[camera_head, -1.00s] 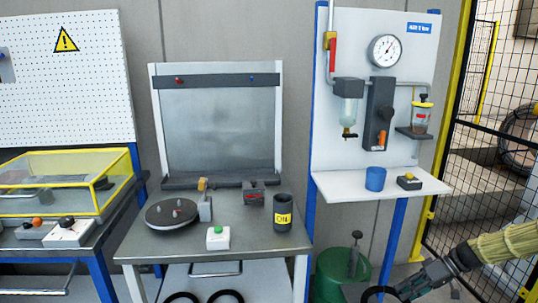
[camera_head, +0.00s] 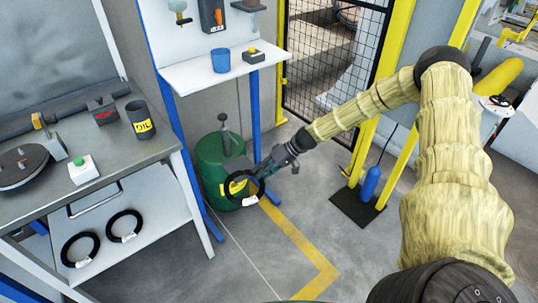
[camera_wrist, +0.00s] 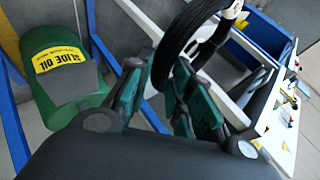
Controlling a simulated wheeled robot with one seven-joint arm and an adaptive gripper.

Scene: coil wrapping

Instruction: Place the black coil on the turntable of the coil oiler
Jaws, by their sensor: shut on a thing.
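My gripper (camera_head: 260,172) is shut on a black coil (camera_head: 227,188), a ring with a white tag, held upright in front of a green drum. In the wrist view the coil (camera_wrist: 174,48) stands between the green finger pads (camera_wrist: 163,90); part of the ring is out of frame. The turntable (camera_head: 22,167) is a dark round disc on the grey bench at the left edge, partly cut off. My gripper is well to its right and lower than the bench top. Two more black coils, (camera_head: 69,250) and (camera_head: 112,232), lie on the lower shelf.
The green drum (camera_head: 212,160) with a pump stands behind the held coil. A blue-legged wall station (camera_head: 205,75), a yellow-framed fence (camera_head: 335,60) and a blue cylinder (camera_head: 370,183) stand nearby. Front floor is clear.

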